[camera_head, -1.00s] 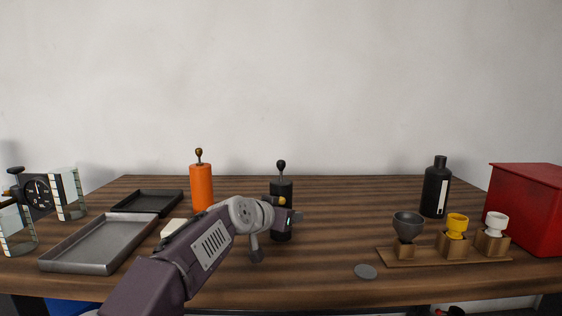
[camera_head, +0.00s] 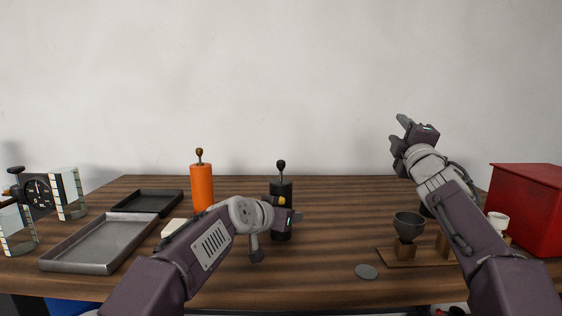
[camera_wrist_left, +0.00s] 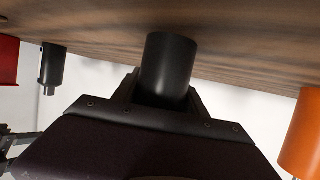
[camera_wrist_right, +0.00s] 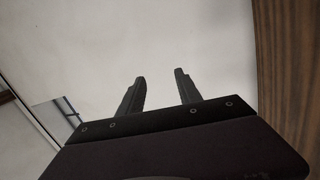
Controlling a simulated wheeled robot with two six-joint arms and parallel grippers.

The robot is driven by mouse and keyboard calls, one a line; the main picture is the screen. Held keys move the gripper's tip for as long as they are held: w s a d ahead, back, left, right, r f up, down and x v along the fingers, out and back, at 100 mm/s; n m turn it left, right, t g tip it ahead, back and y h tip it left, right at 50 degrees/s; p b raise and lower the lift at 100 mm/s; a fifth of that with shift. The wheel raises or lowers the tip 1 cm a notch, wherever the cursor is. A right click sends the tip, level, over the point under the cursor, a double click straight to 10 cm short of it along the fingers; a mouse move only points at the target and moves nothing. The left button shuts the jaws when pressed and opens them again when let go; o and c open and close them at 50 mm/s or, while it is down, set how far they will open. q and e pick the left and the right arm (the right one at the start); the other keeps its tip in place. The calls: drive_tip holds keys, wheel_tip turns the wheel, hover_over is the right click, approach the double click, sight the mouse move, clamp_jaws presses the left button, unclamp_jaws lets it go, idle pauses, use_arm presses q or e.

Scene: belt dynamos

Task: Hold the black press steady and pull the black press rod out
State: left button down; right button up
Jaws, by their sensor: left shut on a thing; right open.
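The black press (camera_head: 281,189) stands upright near the middle of the table. The black press rod (camera_head: 281,166) rises from its top and ends in a round dark knob. My left gripper (camera_head: 294,217) is shut around the press body. The left wrist view shows the black cylinder (camera_wrist_left: 168,68) between its two fingers. My right gripper (camera_head: 402,132) is raised above the right side of the table, up and to the right of the rod. In the right wrist view its fingers (camera_wrist_right: 157,90) are apart with nothing between them.
An orange press (camera_head: 201,187) stands left of the black one. A grey tray (camera_head: 72,264) and a darker tray (camera_head: 172,194) lie further left. On the right are a wooden stand (camera_head: 392,259) with cups and a red box (camera_head: 530,205). A grey disc (camera_head: 366,272) lies in front.

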drive_tip(key=s+a+n+y, duration=0.1)
drive_tip(key=a+n+y, duration=0.55)
drive_tip(key=a, duration=0.65)
drive_tip(key=m+g, duration=0.4)
drive_tip(key=m, duration=1.5)
approach(282, 162)
drive_tip(key=shift+n, duration=0.25)
drive_tip(key=x, duration=1.1)
clamp_jaws()
